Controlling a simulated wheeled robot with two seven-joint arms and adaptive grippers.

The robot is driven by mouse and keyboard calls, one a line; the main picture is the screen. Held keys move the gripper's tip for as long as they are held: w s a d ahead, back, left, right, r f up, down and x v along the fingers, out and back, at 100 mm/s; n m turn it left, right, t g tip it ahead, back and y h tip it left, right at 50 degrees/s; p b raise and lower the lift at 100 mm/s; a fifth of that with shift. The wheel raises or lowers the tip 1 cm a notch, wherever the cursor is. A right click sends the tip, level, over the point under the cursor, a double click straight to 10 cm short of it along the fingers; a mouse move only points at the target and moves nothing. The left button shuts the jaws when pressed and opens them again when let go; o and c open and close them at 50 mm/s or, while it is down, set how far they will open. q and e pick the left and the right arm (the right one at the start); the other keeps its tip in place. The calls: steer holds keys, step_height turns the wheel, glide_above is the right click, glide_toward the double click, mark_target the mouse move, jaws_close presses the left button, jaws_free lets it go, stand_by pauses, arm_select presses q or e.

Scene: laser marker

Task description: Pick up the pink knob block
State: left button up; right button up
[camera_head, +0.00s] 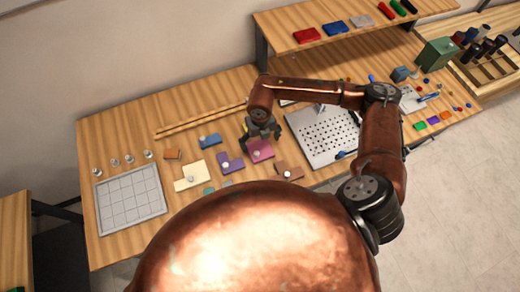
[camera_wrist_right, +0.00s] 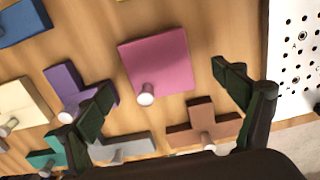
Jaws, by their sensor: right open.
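The pink knob block (camera_head: 262,151) lies flat on the wooden table, a square plate with a pale round knob. In the right wrist view the pink block (camera_wrist_right: 160,60) sits between and beyond the fingers, its knob near its lower left corner. My right gripper (camera_head: 262,132) is open above the block, and its fingers hide part of the block's far side in the head view. In the wrist view the dark fingers of the right gripper (camera_wrist_right: 164,82) stand wide apart with nothing between them. My left gripper is not in view.
Other knob blocks lie close by: purple (camera_head: 230,163), blue (camera_head: 209,141), cream (camera_head: 192,176) and brown (camera_head: 289,171). A white perforated board (camera_head: 322,136) lies to the right. A gridded grey tray (camera_head: 130,199) is at the left. Two wooden strips (camera_head: 200,121) lie behind.

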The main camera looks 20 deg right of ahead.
mark_target(260, 149)
step_height(260, 149, down, 5)
steer(key=shift+s+a+r+p, duration=0.1)
steer(key=shift+a+p, duration=0.05)
steer(key=shift+p, duration=0.25)
steer(key=c, duration=1.3)
